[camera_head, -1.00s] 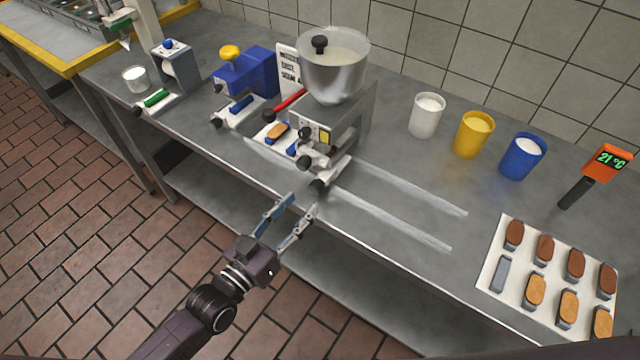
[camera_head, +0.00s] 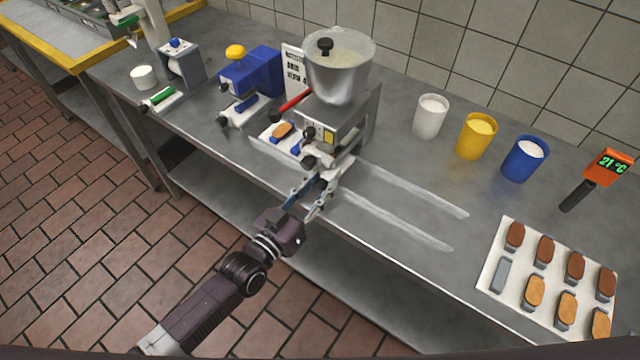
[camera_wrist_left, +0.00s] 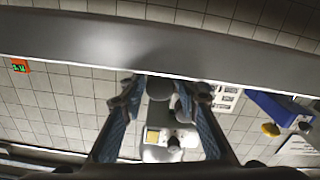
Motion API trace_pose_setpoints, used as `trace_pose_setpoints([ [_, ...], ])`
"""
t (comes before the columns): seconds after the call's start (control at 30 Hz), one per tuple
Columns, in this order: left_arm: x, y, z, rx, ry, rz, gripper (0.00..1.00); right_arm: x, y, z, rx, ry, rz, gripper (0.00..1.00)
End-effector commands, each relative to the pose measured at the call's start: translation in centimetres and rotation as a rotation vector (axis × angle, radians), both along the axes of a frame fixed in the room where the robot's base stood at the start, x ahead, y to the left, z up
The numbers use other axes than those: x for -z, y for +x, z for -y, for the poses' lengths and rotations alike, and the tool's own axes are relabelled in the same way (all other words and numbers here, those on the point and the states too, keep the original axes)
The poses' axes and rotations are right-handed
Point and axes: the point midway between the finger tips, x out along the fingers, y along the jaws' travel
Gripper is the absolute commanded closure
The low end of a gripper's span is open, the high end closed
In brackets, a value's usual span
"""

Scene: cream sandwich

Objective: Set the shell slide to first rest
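The filling machine with a steel hopper (camera_head: 338,75) stands on the counter. At its foot is a pale slide (camera_head: 268,136) carrying a brown shell (camera_head: 283,130) and blue pieces. Dark round knobs (camera_head: 309,162) stick out at the machine's front. My left gripper (camera_head: 322,188) is open at the counter's front edge, just in front of these knobs. In the left wrist view a dark knob (camera_wrist_left: 160,88) shows between the open fingertips. I cannot tell whether a finger touches it. The lower front of the slide is partly hidden by the gripper. My right gripper is not in view.
Two pale rails (camera_head: 410,185) run right along the counter, their visible length clear. White (camera_head: 430,118), yellow (camera_head: 476,138) and blue (camera_head: 523,160) cups stand behind. A tray of shells (camera_head: 517,279) lies right. A blue machine (camera_head: 262,72) and red lever (camera_head: 295,101) are left.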

Motion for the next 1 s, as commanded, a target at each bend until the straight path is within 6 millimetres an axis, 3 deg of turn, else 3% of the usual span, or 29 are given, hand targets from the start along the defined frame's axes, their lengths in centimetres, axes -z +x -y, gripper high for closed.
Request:
trace_pose_setpoints([
  [0.03, 0.0, 0.0, 0.0, 0.0, 0.0, 0.0, 0.79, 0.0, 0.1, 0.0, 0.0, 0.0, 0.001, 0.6],
  [0.23, 0.0, 0.0, 0.0, 0.0, 0.0, 0.0, 1.0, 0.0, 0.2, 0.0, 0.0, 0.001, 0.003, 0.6],
  [0.57, -0.1, -0.4, 0.5, 0.0, -0.002, -0.002, 1.0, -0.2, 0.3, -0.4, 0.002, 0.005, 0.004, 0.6],
  [1.0, 0.1, -7.1, 9.7, 0.0, -0.005, -0.009, 1.0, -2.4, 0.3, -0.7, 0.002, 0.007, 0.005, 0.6],
])
